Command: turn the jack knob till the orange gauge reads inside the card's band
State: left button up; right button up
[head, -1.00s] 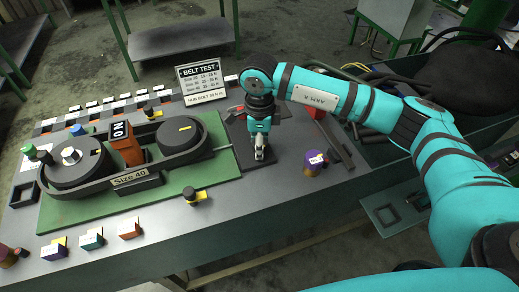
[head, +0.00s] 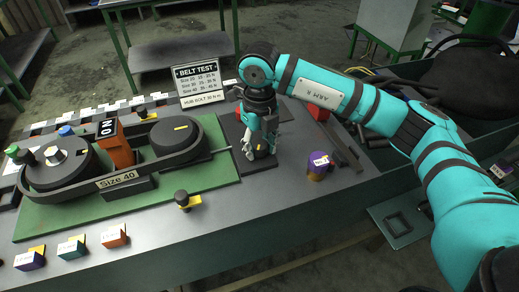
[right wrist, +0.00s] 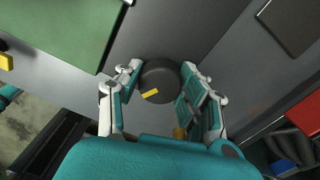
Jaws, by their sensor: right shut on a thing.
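The jack knob (right wrist: 160,80) is a round black knob with a yellow mark, at the right end of the belt rig. My right gripper (right wrist: 162,76) is shut on it, with fingers on both sides. The knob (head: 262,149) is partly hidden by my gripper (head: 256,150) in the head view. The orange gauge (head: 119,152) stands between the two black pulleys; its dark display shows an N and a 0, turned over. The belt test card (head: 197,83) stands behind the rig, its number bands too small to read surely. A plate marked Size 40 (head: 117,179) is on the rig's front.
The green base plate (head: 60,222) carries the rig. Several coloured blocks (head: 71,248) line the front edge.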

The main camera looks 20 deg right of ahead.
jog(key=m+b, duration=0.2)
jog(key=m, duration=0.4)
jog(key=shift+w+r+m, duration=0.1)
jog(key=shift+m, duration=0.2)
jog(key=m, duration=0.3)
jog(key=shift+m+b, duration=0.3)
jog(key=shift+b, duration=0.1)
jog(key=m, duration=0.3)
jog(key=shift+m, duration=0.3)
jog(key=m, duration=0.5)
jog(key=shift+r+b, duration=0.1)
jog(key=shift+b, duration=0.25)
jog(key=m, duration=0.5)
jog(key=o, duration=0.9)
jog(key=shift+o, duration=1.2)
